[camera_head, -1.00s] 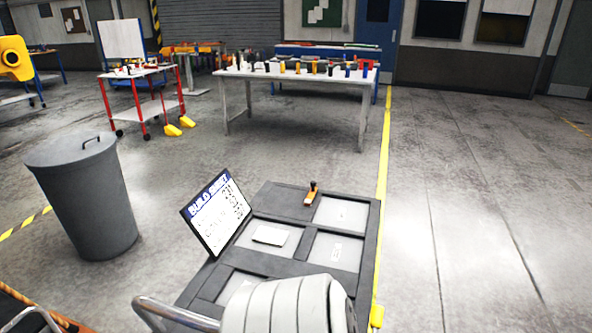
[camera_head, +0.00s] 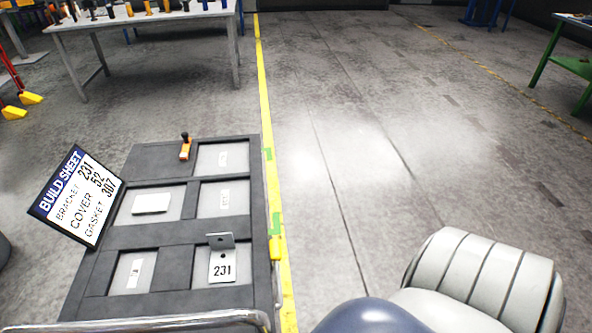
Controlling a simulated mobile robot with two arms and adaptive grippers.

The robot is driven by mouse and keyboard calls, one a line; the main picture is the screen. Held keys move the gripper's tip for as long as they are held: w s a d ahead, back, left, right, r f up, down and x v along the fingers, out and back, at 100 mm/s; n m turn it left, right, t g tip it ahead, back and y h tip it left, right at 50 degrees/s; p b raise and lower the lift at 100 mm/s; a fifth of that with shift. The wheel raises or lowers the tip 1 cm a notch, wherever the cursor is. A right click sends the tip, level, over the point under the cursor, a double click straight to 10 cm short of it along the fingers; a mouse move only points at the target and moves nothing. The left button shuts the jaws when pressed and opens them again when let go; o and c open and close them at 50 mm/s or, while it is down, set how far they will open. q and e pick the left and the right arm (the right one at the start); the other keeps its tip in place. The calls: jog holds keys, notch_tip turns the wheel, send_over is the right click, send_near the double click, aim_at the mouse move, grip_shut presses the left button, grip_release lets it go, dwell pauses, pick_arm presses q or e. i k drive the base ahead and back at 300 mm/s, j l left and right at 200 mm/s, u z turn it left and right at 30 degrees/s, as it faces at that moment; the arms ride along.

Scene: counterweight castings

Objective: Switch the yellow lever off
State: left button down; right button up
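A small orange-yellow lever (camera_head: 185,150) with a black knob stands on the far frame of the dark grey tray cart (camera_head: 148,238). The knob is at its upper end; its on or off position is too small to tell. No gripper touches it. Neither of my grippers is in view. A white segmented arm part of mine (camera_head: 487,277) and a dark blue rounded part show at the lower right, well away from the lever. A yellow piece (camera_head: 276,248) also sits on the cart's right edge.
The cart holds a metal bracket marked 231 (camera_head: 222,264) and a white plate (camera_head: 151,203) in separate compartments. A build sheet (camera_head: 77,196) leans at its left. A parts table (camera_head: 140,20) stands behind.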

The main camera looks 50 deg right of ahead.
aim_at(275, 249)
jog(key=z, duration=1.25)
